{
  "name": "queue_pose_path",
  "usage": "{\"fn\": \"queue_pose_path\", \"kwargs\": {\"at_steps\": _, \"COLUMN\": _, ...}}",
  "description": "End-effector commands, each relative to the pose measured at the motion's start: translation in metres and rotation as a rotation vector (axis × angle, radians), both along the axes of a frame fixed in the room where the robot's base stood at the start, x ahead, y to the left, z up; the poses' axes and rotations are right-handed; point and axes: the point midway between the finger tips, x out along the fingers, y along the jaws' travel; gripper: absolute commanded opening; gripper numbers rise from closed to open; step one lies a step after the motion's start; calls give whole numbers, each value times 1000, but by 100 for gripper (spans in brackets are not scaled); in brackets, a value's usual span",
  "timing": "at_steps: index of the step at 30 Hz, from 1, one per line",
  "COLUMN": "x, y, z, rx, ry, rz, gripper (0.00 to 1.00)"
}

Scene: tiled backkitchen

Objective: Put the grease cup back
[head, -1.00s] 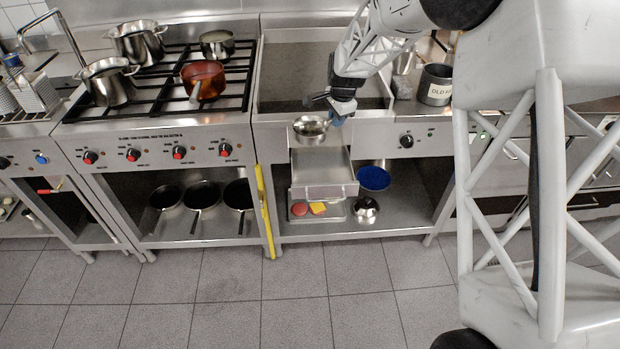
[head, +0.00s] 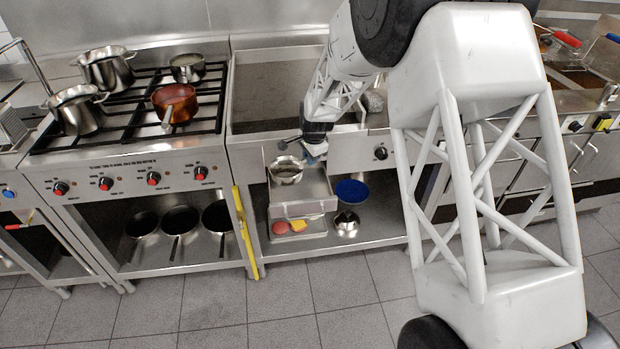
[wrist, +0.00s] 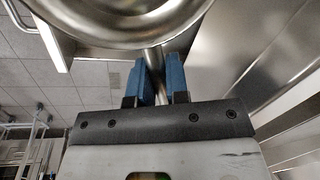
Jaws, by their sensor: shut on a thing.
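The grease cup (head: 286,171) is a small round metal cup, seen over the pulled-out metal drawer (head: 303,207) below the griddle. I cannot tell whether it touches the drawer. My gripper (head: 316,156) is at the cup's right side. In the wrist view my gripper's blue fingers (wrist: 160,82) are closed around the cup's thin metal handle (wrist: 153,60), and the cup's round underside or rim (wrist: 120,22) fills the top.
The griddle (head: 275,95) stands behind and above the drawer. A stove with pots, including a copper pan (head: 175,103), is at left. A yellow bar (head: 245,232) stands left of the drawer. A blue bowl (head: 352,191) and a tray with food (head: 298,229) sit on the lower shelf.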

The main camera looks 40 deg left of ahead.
Motion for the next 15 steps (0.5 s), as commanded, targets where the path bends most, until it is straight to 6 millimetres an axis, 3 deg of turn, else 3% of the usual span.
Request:
{"fn": "queue_pose_path", "kwargs": {"at_steps": 7, "x": 0, "y": 0, "z": -41, "rx": -1, "ry": 0, "rz": 0, "gripper": 0}}
{"fn": "queue_pose_path", "kwargs": {"at_steps": 15, "x": 0, "y": 0, "z": -52, "rx": 2, "ry": -1, "rz": 0, "gripper": 0}}
